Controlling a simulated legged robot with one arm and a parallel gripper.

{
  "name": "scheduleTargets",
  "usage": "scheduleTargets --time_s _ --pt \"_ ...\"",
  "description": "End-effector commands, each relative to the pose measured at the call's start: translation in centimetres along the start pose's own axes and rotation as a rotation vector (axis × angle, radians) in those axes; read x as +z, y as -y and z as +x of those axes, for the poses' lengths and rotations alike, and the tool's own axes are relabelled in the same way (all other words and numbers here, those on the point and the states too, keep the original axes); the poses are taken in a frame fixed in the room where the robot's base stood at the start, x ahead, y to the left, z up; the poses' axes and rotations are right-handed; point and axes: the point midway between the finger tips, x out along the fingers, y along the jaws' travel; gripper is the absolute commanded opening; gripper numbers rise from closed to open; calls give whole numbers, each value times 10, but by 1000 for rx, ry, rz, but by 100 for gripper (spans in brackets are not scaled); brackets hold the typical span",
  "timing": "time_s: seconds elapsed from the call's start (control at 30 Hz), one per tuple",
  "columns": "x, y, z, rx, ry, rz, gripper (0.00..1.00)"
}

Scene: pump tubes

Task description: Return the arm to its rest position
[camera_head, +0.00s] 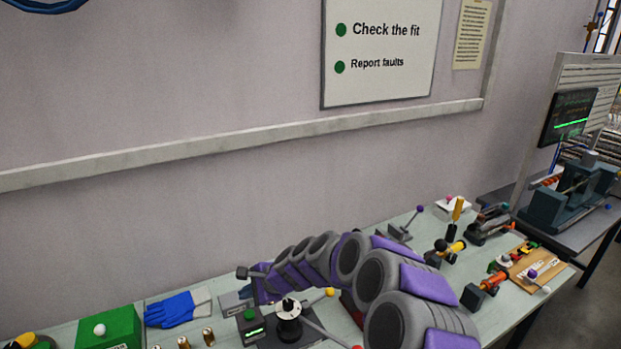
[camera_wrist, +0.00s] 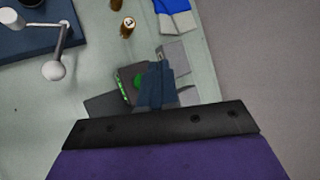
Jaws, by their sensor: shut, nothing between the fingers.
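My arm (camera_head: 385,275) reaches from the lower right of the head view up and leftward over the workbench, in grey and purple segments. My gripper (camera_head: 243,272) is at the arm's left end, above the bench. In the wrist view my gripper (camera_wrist: 155,72) shows as dark fingers closed together with nothing between them.
Blue gloves (camera_head: 175,309), a green box (camera_head: 110,329) and small brass cylinders (camera_head: 208,337) lie left. Tools and a wooden board (camera_head: 535,264) are right. A wall backs the bench.

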Motion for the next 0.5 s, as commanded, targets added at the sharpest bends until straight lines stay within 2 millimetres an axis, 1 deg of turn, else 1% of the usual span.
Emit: scheduleTargets --time_s 0.1,0.17,0.2,0.23,0.3,0.37,0.4,0.47,0.5 --pt "20 -5 -31 23 24 -98 0" --pt "32 -14 -50 47 36 -167 0" --pt "39 -20 -66 63 42 -222 0" --pt "45 -25 -76 78 47 -260 0" --pt "55 -41 -101 113 51 -350 0" --pt "61 -55 -121 146 52 -421 0" --pt "65 -65 -135 169 50 -471 0" --pt "68 -82 -153 208 45 -538 0" --pt "70 -93 -167 232 39 -581 0"
